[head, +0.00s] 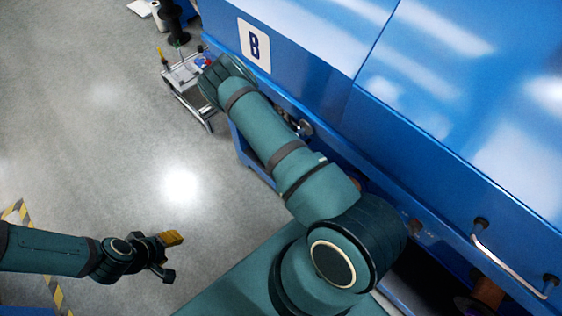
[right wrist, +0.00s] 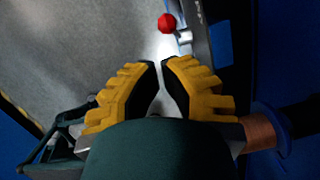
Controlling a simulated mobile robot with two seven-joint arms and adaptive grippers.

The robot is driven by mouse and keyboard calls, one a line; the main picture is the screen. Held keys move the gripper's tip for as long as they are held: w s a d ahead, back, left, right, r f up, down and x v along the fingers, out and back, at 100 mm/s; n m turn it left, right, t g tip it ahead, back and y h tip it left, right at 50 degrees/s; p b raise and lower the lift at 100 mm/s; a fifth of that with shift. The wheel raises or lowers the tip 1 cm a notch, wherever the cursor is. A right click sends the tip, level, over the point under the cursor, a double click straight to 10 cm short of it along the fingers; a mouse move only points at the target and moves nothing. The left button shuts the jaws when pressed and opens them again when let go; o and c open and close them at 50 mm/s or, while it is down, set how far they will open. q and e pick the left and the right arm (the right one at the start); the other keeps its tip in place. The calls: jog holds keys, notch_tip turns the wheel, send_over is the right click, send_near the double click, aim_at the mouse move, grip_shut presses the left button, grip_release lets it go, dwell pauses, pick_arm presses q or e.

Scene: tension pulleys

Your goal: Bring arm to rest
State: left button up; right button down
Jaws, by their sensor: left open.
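My left gripper (head: 170,257) is at the lower left of the head view, above bare floor. It is open and empty, with one yellow finger pad showing. My right arm reaches from the lower middle of the head view up and left along the blue machine (head: 330,45). Its gripper is hidden there behind the forearm. In the right wrist view my right gripper (right wrist: 161,65) shows two yellow fingers close together with a narrow gap. No object shows between them, and I cannot tell whether they are fully shut.
A small cart (head: 185,72) stands beyond my right forearm. A metal handle (head: 505,262) sticks out from the machine at the lower right. A red knob (right wrist: 167,22) is ahead of the right fingers, and a copper-coloured roller (right wrist: 259,131) is beside them. Open floor (head: 110,150) lies left.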

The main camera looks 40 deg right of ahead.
jog(key=shift+a, duration=0.1)
dwell(0.4)
jog(key=s+a+r+n+y, duration=0.1)
jog(key=s+a+r+n, duration=0.2)
jog(key=n, duration=0.9)
jog(key=s+a+r+n+y, duration=0.1)
jog(key=s+a+r+n, duration=0.2)
jog(key=a+r+n, duration=0.6)
jog(key=s+a+r+n+y, duration=0.2)
jog(key=a+r+n, duration=0.3)
jog(key=a+n, duration=0.8)
jog(key=shift+s+a+r+n, duration=0.3)
jog(key=shift+s+r+n, duration=0.1)
jog(key=shift+s+n, duration=0.4)
jog(key=shift+a, duration=0.1)
